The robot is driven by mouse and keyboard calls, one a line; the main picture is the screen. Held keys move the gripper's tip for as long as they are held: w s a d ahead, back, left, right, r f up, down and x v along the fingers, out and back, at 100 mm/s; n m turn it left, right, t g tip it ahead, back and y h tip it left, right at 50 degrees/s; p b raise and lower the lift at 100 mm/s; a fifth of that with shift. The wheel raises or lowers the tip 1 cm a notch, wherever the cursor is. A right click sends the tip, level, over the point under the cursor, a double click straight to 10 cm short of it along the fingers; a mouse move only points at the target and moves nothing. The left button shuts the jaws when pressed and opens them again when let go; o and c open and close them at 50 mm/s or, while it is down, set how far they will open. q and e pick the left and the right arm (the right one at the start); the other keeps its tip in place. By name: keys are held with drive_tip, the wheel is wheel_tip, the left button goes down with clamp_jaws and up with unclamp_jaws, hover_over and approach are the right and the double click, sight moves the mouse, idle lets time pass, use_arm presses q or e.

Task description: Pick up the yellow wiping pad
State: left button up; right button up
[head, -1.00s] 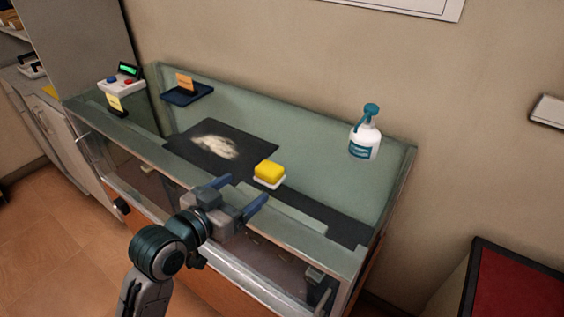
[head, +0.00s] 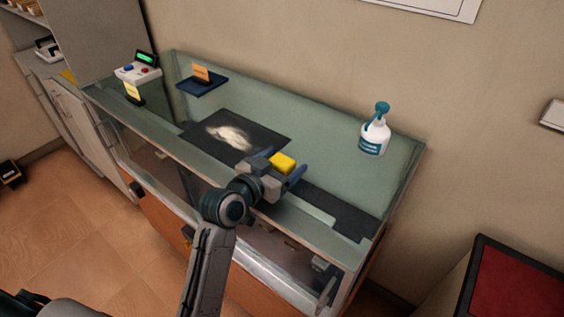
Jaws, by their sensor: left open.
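The yellow wiping pad (head: 284,162) lies on the glass-sided counter, at the right edge of a dark mat. The white base seen under it earlier is now hidden by my gripper. My left gripper (head: 281,167) is open, with its two blue fingers on either side of the pad in the picture. I cannot tell whether the fingers touch it or are still above or in front of it. My right gripper is not in view.
A dark mat (head: 262,131) with a pale powdery patch (head: 229,137) lies left of the pad. A white spray bottle (head: 373,136) stands at the back right.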

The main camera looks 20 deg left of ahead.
use_arm(q)
drive_tip(key=c, duration=1)
drive_tip(key=shift+c, duration=0.3)
